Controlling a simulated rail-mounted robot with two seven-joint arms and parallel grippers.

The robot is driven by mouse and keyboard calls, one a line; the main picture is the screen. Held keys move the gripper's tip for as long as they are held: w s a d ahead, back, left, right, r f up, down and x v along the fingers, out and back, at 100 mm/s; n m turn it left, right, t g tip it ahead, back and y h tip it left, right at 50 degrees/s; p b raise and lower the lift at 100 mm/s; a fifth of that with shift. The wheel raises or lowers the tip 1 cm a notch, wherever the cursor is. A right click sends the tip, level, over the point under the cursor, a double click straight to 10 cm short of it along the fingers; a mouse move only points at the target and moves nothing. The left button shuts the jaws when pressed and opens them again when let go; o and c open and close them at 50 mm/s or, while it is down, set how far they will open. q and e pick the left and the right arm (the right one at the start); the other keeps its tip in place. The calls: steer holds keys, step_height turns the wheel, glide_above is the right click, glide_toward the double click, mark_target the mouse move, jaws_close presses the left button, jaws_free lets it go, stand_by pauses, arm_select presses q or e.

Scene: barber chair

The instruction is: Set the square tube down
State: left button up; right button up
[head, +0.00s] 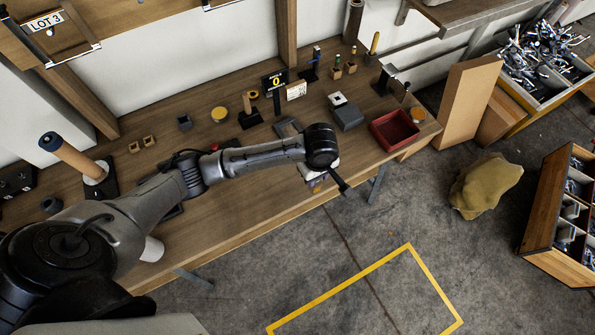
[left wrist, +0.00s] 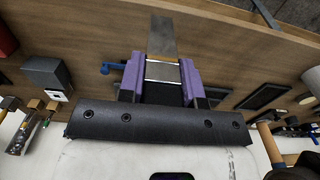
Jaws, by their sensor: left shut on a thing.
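In the left wrist view, my left gripper (left wrist: 161,78) has purple fingers shut on a grey metal piece, which looks like the square tube (left wrist: 163,36). The tube points away from the gripper, over the wooden bench. A small blue handle-like part shows beside the left finger. In the head view, my left gripper (head: 318,184) is at the bench's front edge, below the wrist joint. The tube cannot be made out clearly there. My right gripper is not in view.
The wooden bench (head: 235,185) holds a red tray (head: 394,130), a dark grey box (head: 348,117), a black-based post (head: 249,113) and a grey square frame (head: 288,127) behind the gripper. Bare bench lies left of the gripper. A yellow floor line (head: 340,290) marks open floor in front.

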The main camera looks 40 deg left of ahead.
arm_select(q)
steer(key=w+a+f+b, duration=0.1)
steer(key=a+f, duration=0.8)
steer(key=shift+a+f, duration=0.35)
steer(key=shift+w+f, duration=0.1)
steer(key=shift+f, duration=0.05)
steer(key=o, duration=1)
steer(key=shift+o, duration=0.2)
steer(key=shift+b, duration=0.3)
